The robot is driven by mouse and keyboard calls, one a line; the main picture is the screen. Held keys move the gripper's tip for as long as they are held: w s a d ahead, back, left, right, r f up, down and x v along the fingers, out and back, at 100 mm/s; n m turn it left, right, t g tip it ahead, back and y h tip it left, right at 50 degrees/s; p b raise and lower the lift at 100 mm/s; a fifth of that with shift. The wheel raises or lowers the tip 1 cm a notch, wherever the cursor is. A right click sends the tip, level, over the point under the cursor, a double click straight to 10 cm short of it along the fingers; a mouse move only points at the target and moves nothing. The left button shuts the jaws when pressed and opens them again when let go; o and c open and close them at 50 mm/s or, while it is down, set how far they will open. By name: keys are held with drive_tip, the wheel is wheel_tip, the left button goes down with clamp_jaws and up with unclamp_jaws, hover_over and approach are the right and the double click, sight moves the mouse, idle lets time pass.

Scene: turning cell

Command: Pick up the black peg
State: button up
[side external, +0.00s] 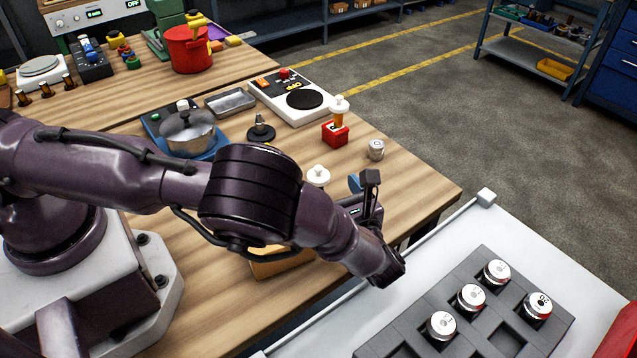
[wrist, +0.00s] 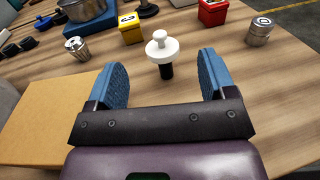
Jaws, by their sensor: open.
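A peg (wrist: 166,72) with a black shaft and a white knobbed top stands upright on the wooden table in the wrist view. Its white top (side external: 318,175) shows in the side view just left of my gripper; the shaft is hidden there. My gripper (wrist: 163,62) is open, with its blue fingers either side of the peg in the picture and nothing held. In the side view my gripper (side external: 362,192) is partly hidden by my arm. Another black piece, a cone on a round base (side external: 261,130), stands farther back. I cannot tell which one the task means.
A red block (side external: 335,134) and a metal cylinder (side external: 376,150) stand beyond the peg. A yellow block (wrist: 131,28) and a small metal can (wrist: 76,48) are to its left. A grey tray (side external: 508,338) holds several metal pieces.

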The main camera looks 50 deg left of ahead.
sight(320, 173)
drive_tip(key=shift+f+m, duration=0.3)
drive_tip(key=shift+a+f+t, duration=0.1)
drive_tip(key=shift+a+t, duration=0.05)
drive_tip(key=shift+t, duration=0.25)
drive_tip(key=x, duration=0.7)
drive_tip(key=shift+s, duration=0.15)
drive_tip(key=shift+c, duration=0.4)
drive_tip(key=shift+r, duration=0.25)
drive_tip(key=c, duration=1)
